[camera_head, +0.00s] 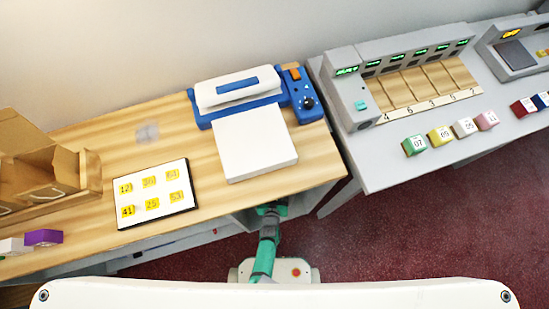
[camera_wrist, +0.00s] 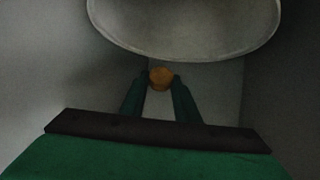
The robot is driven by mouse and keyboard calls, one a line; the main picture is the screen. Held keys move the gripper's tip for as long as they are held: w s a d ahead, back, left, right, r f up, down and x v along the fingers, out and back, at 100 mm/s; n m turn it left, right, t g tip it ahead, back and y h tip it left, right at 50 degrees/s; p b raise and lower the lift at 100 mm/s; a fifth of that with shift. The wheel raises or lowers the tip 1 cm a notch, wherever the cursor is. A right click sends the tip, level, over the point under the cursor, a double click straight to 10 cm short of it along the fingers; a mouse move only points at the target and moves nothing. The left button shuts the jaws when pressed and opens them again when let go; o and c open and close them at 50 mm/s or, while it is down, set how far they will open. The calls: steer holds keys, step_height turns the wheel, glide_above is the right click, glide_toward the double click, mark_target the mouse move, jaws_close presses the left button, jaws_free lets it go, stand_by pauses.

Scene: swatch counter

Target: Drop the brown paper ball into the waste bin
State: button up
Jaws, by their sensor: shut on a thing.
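The brown paper ball (camera_wrist: 161,79) sits between the fingertips of my gripper (camera_wrist: 160,82) in the wrist view. My gripper is shut on it. A large grey rounded thing (camera_wrist: 185,28), which may be the waste bin, fills the top of the wrist view just beyond the ball. I cannot tell whether they touch. In the head view my green arm reaches down to the front edge of the wooden counter (camera_head: 95,140), and its fingertips and the ball are hidden there. No bin shows in the head view.
Grey walls close in around my gripper in the wrist view. Above, a blue and white device (camera_head: 250,105) and a card of yellow swatches (camera_head: 156,193) lie on the counter. A grey counter (camera_head: 395,165) with coloured blocks stands at right. Red floor (camera_head: 400,235) is open.

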steer(key=o, duration=1.1)
steer(key=v, duration=1)
steer(key=shift+s+r, duration=0.2)
steer(key=shift+s, duration=0.15)
